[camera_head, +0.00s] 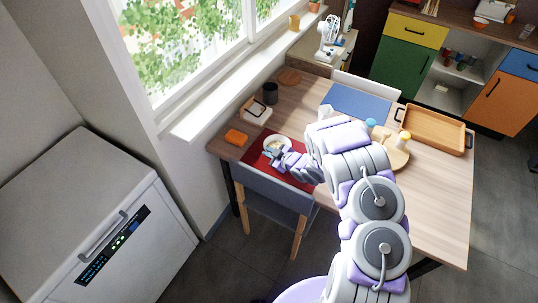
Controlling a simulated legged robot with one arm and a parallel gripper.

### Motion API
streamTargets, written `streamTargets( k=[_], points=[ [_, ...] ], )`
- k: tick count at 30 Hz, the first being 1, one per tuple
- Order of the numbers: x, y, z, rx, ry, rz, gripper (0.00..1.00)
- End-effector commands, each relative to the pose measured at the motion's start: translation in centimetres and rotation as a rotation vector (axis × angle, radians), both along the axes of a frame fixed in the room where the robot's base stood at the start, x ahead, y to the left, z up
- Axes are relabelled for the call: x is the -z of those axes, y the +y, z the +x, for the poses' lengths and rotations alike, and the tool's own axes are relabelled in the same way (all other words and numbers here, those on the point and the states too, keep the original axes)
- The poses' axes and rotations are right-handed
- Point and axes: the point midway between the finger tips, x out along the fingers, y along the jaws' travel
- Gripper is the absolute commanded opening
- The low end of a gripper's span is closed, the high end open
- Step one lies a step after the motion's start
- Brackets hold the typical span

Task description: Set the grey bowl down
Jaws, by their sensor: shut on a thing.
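A pale bowl (277,143), whitish grey in this light, is over the red mat (259,162) near the window end of the wooden table. Something light shows inside it. My gripper (279,153) is at the bowl's near rim and shut on it. My arm comes in from the lower right and hides the right part of the mat. I cannot tell whether the bowl's base touches the mat.
An orange block (236,137), a dark cup (270,93) and a white-and-dark item (256,110) stand near the bowl. A blue mat (358,101), a wooden tray (433,129) and a round board (394,155) lie further right. A chair (268,192) stands at the near edge.

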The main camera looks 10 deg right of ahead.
Motion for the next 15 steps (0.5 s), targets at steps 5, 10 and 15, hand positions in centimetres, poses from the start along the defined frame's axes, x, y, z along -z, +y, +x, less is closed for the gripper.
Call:
streamTargets(
  k=[5,10,15],
  points=[
    [0.3,0.2,0.02,0.0,-0.002,-0.004,0.0],
    [0.3,0.34,0.03,-0.001,-0.001,-0.005,0.22],
    [0.3,0.25,0.03,-0.001,-0.002,-0.004,0.37]
  ],
)
